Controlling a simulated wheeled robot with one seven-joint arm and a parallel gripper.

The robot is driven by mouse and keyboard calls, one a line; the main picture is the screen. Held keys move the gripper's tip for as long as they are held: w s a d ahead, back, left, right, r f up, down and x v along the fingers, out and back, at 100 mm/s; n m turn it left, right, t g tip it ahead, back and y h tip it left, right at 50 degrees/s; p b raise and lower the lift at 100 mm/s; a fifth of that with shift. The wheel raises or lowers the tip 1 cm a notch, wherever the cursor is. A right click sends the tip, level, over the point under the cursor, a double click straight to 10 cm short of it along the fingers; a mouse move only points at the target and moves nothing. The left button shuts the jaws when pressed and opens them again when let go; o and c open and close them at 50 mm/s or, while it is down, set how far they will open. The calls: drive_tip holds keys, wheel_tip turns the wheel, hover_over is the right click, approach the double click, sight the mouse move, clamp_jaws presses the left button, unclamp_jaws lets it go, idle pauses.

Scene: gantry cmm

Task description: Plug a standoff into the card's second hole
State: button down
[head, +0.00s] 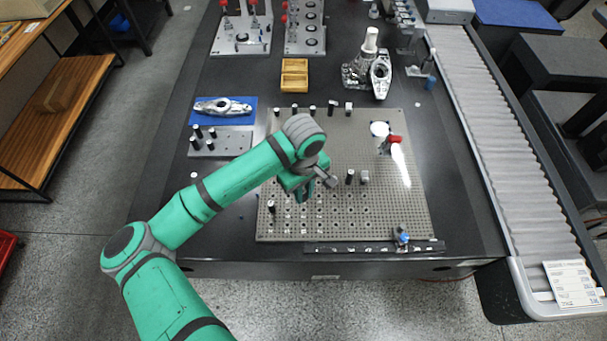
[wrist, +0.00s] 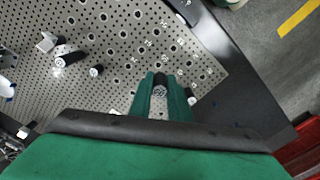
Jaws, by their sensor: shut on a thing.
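The perforated grey plate (head: 410,215) lies on the dark table. Several holes in its front left part carry pale marks, also visible in the wrist view (wrist: 105,35). A white printed card (head: 572,284) lies at the conveyor's near end; its text is too small to read. My gripper (head: 308,188) is over the left-middle of the plate. In the wrist view it is shut on a dark standoff with a light end (wrist: 160,91). The standoff's far end is hidden, so I cannot tell whether it touches the plate.
Black standoffs stand on the plate at front left (head: 271,207) and right of my gripper (head: 350,177), beside a grey block (head: 365,177). A red-topped clamp (head: 393,140) stands at back right. Several standoffs line the back edge. A black strip (head: 375,247) lies along the front.

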drive_tip(key=shift+w+f, duration=0.15)
drive_tip(key=shift+w, duration=0.15)
drive_tip(key=shift+f, duration=0.6)
hover_over(304, 212)
drive_tip(key=shift+f, duration=2.65)
drive_tip(key=shift+f, duration=0.9)
drive_tip(key=c, duration=1.6)
unclamp_jaws()
wheel_tip(304, 212, up, 11)
drive_tip(key=shift+f, duration=0.1)
